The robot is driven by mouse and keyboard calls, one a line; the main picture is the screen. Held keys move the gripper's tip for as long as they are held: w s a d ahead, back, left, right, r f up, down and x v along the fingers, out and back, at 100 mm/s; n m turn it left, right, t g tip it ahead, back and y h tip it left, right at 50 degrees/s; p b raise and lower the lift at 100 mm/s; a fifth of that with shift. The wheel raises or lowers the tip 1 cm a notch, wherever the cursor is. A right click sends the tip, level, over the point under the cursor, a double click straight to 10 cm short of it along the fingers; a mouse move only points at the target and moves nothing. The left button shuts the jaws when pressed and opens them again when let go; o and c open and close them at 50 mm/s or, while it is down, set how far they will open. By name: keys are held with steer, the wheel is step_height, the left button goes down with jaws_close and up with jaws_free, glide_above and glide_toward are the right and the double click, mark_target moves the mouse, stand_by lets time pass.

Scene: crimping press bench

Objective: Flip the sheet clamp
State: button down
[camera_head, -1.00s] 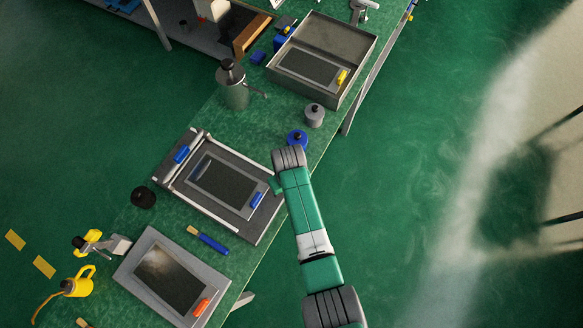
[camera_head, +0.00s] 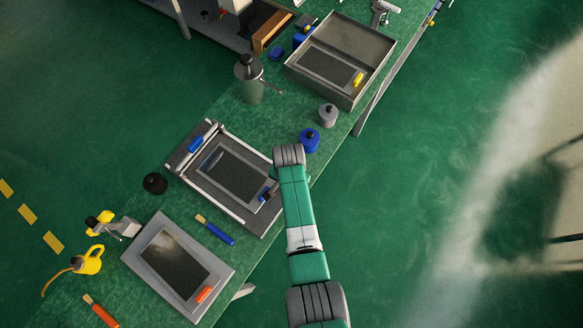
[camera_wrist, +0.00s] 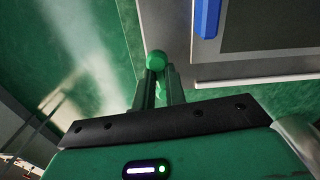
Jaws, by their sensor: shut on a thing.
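A grey flatbed unit (camera_head: 254,216) with a dark panel (camera_head: 232,175) lies on the bench, with a pale bar across its upper left end. It has a blue handle (camera_head: 195,143) at that end and another blue piece (camera_head: 265,194) near its right edge. A blue handle also shows in the wrist view (camera_wrist: 207,18). My gripper (camera_wrist: 156,72) is shut on a round green knob (camera_wrist: 155,59) just beside the unit's edge. Whether the knob belongs to the sheet clamp I cannot tell. In the head view my wrist hides the knob.
A blue bottle (camera_head: 309,140) and a grey bottle (camera_head: 327,115) stand close behind my arm. An open box (camera_head: 345,99) stands farther back. A framed plate (camera_head: 211,265) with an orange handle and a blue brush (camera_head: 219,233) lie nearer. Open floor lies right of the bench.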

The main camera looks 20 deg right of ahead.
steer(key=shift+w+a+m, duration=0.1)
steer(key=shift+w+m, duration=0.05)
steer(key=shift+m, duration=0.45)
steer(key=c, duration=1.4)
jaws_free()
steer(key=shift+c, duration=0.2)
step_height(320, 180, up, 8)
steer(key=shift+f+p, duration=0.1)
steer(key=shift+p, duration=0.9)
